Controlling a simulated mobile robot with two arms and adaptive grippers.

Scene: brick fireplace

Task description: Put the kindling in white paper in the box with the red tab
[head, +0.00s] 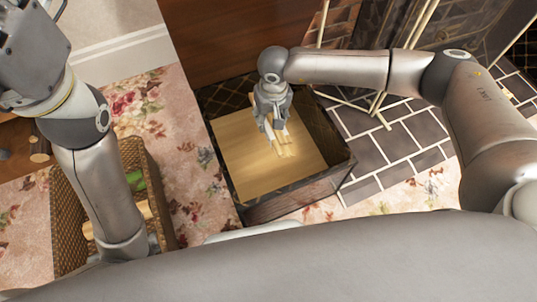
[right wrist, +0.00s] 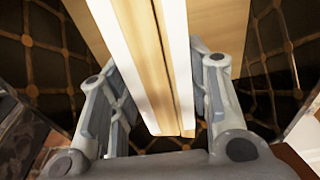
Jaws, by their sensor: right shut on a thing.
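My right gripper (head: 276,130) is over the dark box with a lattice pattern (head: 315,182). In the right wrist view it is shut on the kindling (right wrist: 150,60), pale wood sticks with white paper (right wrist: 118,58) along their sides. The kindling also shows in the head view (head: 284,148) as a small pale piece below the fingers. I cannot tell whether it touches the box's inside. No red tab can be made out. My left gripper (head: 36,32) is partly in view at the top left; its fingertips cannot be made out.
A light wooden panel (head: 248,165) lies inside the box. A wicker basket (head: 156,215) with a green item and wood pieces stands at left, partly behind my left arm. Dark hearth tiles (head: 405,135) and pale sticks (head: 410,30) are at right. Floral carpet (head: 185,140) lies between basket and box.

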